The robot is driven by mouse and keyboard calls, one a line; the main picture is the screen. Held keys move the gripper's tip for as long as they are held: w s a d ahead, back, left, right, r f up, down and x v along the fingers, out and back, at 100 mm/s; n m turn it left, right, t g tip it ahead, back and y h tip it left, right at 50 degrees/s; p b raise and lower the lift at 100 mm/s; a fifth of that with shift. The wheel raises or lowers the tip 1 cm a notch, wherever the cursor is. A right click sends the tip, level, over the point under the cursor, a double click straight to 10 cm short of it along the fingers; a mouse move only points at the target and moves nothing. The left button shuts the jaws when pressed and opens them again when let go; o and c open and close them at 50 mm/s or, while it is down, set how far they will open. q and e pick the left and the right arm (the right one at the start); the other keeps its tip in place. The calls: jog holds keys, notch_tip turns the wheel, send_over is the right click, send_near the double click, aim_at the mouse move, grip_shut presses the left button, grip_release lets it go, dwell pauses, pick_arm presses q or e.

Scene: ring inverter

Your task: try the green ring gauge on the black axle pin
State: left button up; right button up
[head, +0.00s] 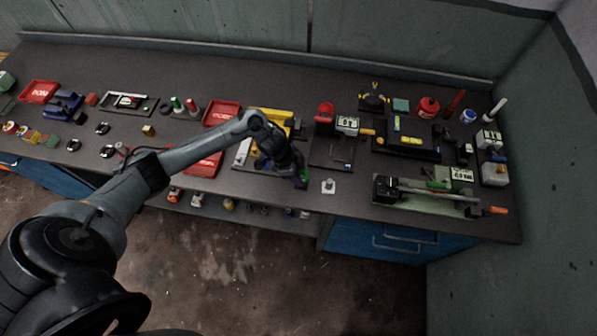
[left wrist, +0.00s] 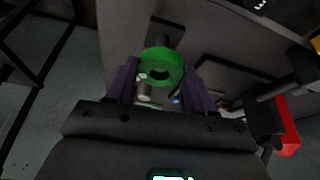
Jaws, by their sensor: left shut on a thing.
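My left gripper (head: 302,178) is shut on the green ring gauge and hangs near the front edge of the bench. In the left wrist view the green ring gauge (left wrist: 158,66) sits between the two fingers of my left gripper (left wrist: 158,84), with its hole showing dark. In the head view only a small green part of the ring gauge (head: 305,174) shows. A small pale plate with a short upright piece (head: 328,186) stands on the bench just right of the gripper, apart from it. I cannot make out the black axle pin for sure. My right gripper is not in view.
A dark square board (head: 331,153) lies behind the pale plate. Red trays (head: 221,113) and small parts crowd the left and back. The bench's front edge is close to the gripper.

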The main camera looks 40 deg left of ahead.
pick_arm(q)
jog(key=shift+f, duration=0.4)
dwell(0.5)
dwell(0.8)
jog(key=shift+r, duration=0.1)
jog(key=shift+r+p, duration=1)
jog(key=shift+p, duration=0.05)
jog(key=shift+r+p, duration=1.6)
jog(key=shift+p, duration=0.2)
jog(key=shift+r+p, duration=0.65)
jog(key=shift+p, duration=0.1)
